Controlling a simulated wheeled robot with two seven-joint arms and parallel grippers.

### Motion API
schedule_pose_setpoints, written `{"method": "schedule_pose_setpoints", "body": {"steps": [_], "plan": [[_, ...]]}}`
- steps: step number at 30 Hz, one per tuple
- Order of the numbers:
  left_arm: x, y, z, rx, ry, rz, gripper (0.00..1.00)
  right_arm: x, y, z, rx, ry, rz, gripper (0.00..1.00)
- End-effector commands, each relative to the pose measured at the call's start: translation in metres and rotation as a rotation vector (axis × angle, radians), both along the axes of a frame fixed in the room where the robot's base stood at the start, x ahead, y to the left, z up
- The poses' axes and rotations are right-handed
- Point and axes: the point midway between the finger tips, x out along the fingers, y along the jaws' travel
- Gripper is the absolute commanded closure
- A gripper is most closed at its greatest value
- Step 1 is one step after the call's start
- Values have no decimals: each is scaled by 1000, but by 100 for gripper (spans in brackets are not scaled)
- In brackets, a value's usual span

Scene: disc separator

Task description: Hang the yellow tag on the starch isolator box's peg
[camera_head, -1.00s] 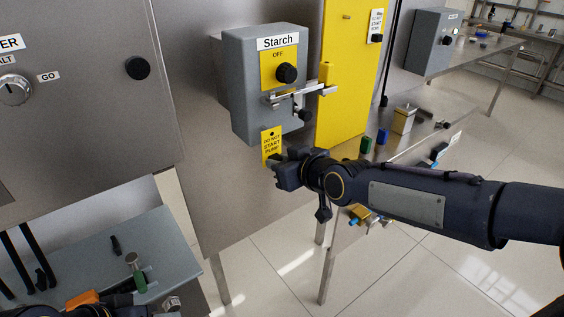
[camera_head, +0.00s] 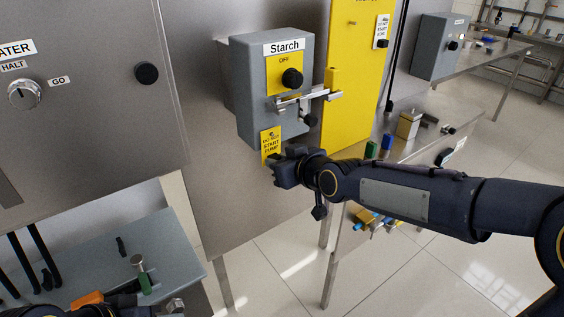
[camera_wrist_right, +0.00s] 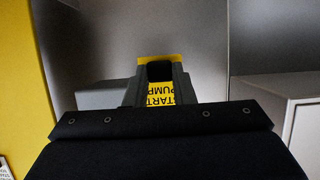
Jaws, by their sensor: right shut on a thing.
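The yellow tag (camera_head: 270,143), printed "DO NOT START PUMP", is upright in my right gripper (camera_head: 274,163), which is shut on its lower part. In the right wrist view the tag (camera_wrist_right: 158,95) sits between the fingers (camera_wrist_right: 158,82). The grey starch isolator box (camera_head: 243,100), labelled "Starch", is on the steel cabinet, with a black knob at OFF. The tag is at the box's lower front edge in the picture; I cannot tell its depth gap. A black peg-like part (camera_head: 309,120) shows under the box's metal hasp (camera_head: 308,98). My left gripper is not clearly seen.
A yellow panel (camera_head: 347,75) stands right of the box. A steel bench (camera_head: 408,150) behind my right arm holds small blue and green blocks. A grey tray table (camera_head: 100,255) at lower left holds a green-handled tool (camera_head: 142,275). A second grey box (camera_head: 433,47) is farther right.

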Motion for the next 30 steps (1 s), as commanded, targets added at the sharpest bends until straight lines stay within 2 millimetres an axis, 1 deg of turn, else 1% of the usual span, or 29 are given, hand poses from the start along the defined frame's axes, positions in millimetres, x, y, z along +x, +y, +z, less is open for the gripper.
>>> {"method": "schedule_pose_setpoints", "body": {"steps": [6,7,12,19,22,26,30], "plan": [[0,0,2,0,0,0,64,6,4,1,1,-2,-1,100],[0,0,1,0,0,0,64,6,4,1,1,-2,-1,74],[0,0,1,0,0,0,64,5,4,1,1,-2,-1,52],[0,0,1,0,0,0,64,5,3,0,1,-1,0,52],[0,0,0,0,0,0,64,2,1,2,1,-2,-1,52],[0,0,-2,0,0,0,64,-11,-9,9,2,-2,-2,52],[0,0,-5,0,0,0,64,-30,-23,19,2,-3,-2,52]]}}
